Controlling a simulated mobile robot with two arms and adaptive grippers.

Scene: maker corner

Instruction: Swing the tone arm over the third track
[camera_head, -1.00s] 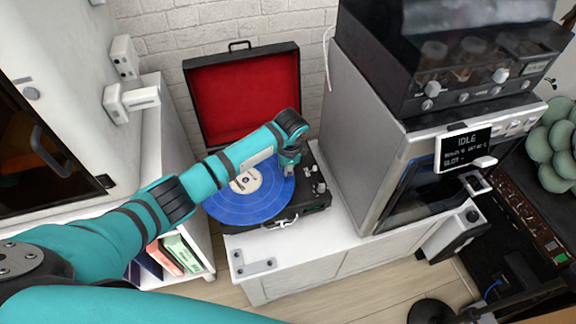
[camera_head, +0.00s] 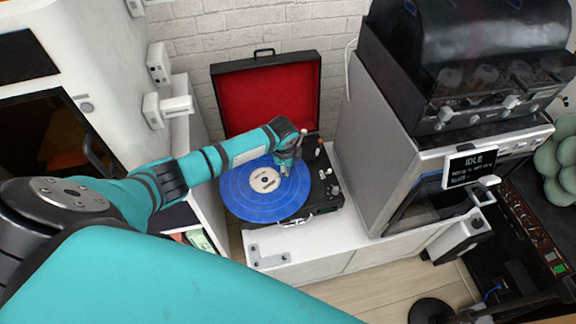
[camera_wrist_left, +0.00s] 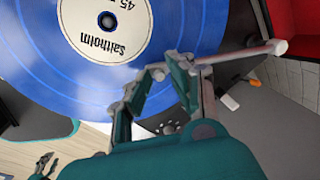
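The blue record (camera_head: 245,204) with a cream label lies on the black turntable (camera_head: 328,203), whose red-lined lid stands open. My left gripper (camera_head: 284,168) is low over the right part of the record. In the left wrist view its fingertips (camera_wrist_left: 167,68) come together at the near end of the grey tone arm (camera_wrist_left: 232,57) and look shut on it. The tone arm runs right to a pale cylinder end (camera_wrist_left: 277,47). The exact contact is partly hidden by the fingers. My right gripper (camera_wrist_left: 46,160) shows small at the lower left of the left wrist view, its fingers apart.
A grey machine with an IDLE display (camera_head: 470,168) stands close to the right of the turntable. A white shelf unit stands to the left.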

